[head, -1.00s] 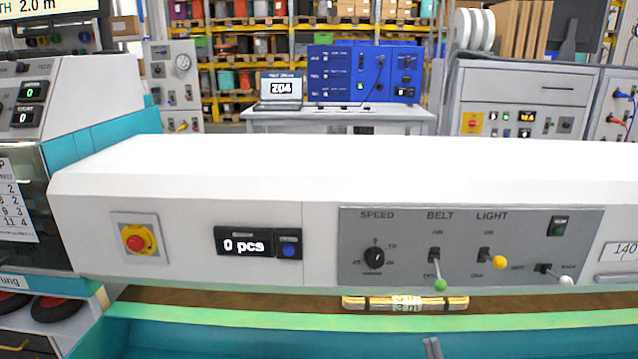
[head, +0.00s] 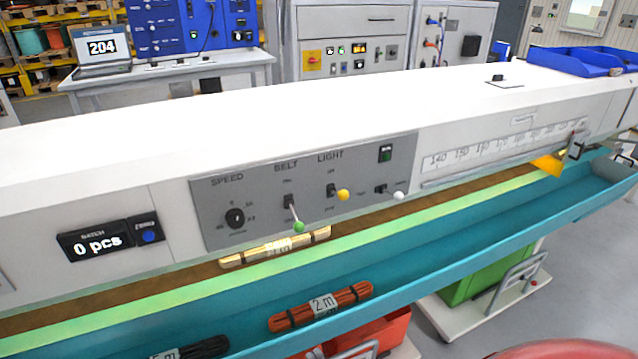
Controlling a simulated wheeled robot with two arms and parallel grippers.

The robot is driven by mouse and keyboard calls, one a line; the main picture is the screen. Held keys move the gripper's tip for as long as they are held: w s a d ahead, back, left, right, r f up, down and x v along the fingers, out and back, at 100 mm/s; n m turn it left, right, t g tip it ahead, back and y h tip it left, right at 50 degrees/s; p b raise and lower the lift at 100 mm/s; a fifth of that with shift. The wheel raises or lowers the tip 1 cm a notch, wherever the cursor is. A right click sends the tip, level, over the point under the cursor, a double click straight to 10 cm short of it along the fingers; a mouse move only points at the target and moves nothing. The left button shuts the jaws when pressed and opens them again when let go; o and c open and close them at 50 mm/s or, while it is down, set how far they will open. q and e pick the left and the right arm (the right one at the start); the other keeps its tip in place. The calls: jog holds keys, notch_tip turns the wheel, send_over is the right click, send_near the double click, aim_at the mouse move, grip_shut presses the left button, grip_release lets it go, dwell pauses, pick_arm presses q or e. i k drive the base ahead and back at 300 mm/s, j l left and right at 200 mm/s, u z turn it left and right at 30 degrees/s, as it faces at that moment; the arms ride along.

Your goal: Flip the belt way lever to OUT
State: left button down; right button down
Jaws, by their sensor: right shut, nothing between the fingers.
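The grey control panel (head: 268,218) is on the white machine front. A white-knobbed lever (head: 398,196) sits at its right, with a small label on each side. It leans right, toward the right-hand label; the labels are too small to read surely. The BELT lever (head: 299,227) has a green knob and points down. The LIGHT lever (head: 343,195) has a yellow knob. My right gripper (head: 316,353) shows only as a small grey tip at the bottom edge, shut and empty, below and apart from the levers. My left gripper is not in view.
A teal trough (head: 440,240) runs along the machine front, holding an orange cable bundle (head: 320,307) and a black one (head: 200,348). A yellowish bundle (head: 275,248) lies on the belt under the panel. A green cart (head: 485,275) stands on the floor at right.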

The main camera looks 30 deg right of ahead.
aim_at(397, 197)
jog(key=z, duration=1.4)
